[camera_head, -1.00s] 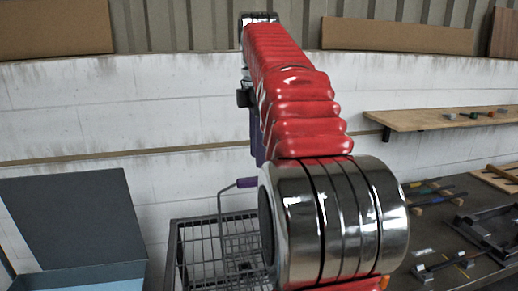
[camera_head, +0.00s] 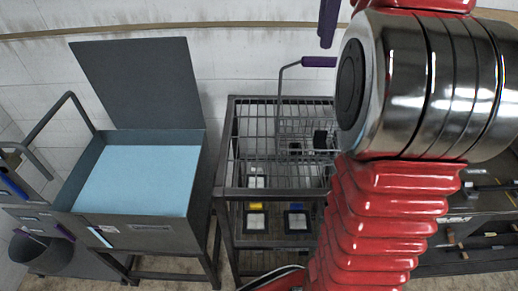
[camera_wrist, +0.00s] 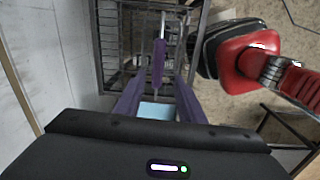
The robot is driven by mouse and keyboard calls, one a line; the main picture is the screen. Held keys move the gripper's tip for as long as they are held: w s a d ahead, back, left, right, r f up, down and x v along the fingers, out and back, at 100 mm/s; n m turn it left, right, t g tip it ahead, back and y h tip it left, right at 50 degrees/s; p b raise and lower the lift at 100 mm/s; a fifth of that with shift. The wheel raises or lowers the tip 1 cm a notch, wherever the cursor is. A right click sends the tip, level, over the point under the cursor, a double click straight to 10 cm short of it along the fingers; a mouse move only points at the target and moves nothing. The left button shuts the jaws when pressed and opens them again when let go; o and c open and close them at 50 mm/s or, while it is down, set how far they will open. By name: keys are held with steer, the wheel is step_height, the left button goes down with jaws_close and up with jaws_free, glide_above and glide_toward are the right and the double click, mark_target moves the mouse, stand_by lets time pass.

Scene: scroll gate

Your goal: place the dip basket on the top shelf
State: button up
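The dip basket (camera_head: 296,128) is a small wire basket on a bent rod with a purple handle (camera_head: 318,62). It sits within the upper part of a dark wire rack (camera_head: 228,150); its base is hard to make out through the wires. My gripper (camera_head: 328,20) shows at the top edge as a purple finger above the handle, apart from it. In the wrist view my gripper (camera_wrist: 158,92) has two purple fingers spread, with the handle (camera_wrist: 159,62) lined up between and beyond them. Nothing is held. The rack also shows there (camera_wrist: 110,80).
An open dark tank (camera_head: 62,197) with light blue contents stands left of the rack, lid upright. A grey bucket (camera_head: 42,256) is at lower left. The rack's lower level holds several dark square pieces (camera_head: 256,222). A dark bench (camera_head: 480,220) stands at right.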

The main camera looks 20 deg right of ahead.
steer(key=s+a+f+m+t, duration=0.2)
steer(key=s+a+f+m, duration=0.1)
steer(key=a+f, duration=0.3)
steer(key=s+a+f+m+t, duration=0.1)
steer(key=s+a+f+m, duration=0.15)
steer(key=a, duration=0.55)
steer(key=s+a+f+m+t, duration=0.1)
steer(key=s+a+f+m, duration=0.2)
steer(key=f, duration=0.4)
steer(key=s+a+f+m+t, duration=0.1)
steer(key=s+a+f+m, duration=0.2)
steer(key=s+a+f, duration=0.2)
step_height(320, 180, down, 2)
steer(key=shift+a+f+m, duration=0.2)
steer(key=shift+a+m, duration=0.15)
steer(key=shift+a, duration=0.1)
steer(key=shift+s, duration=0.1)
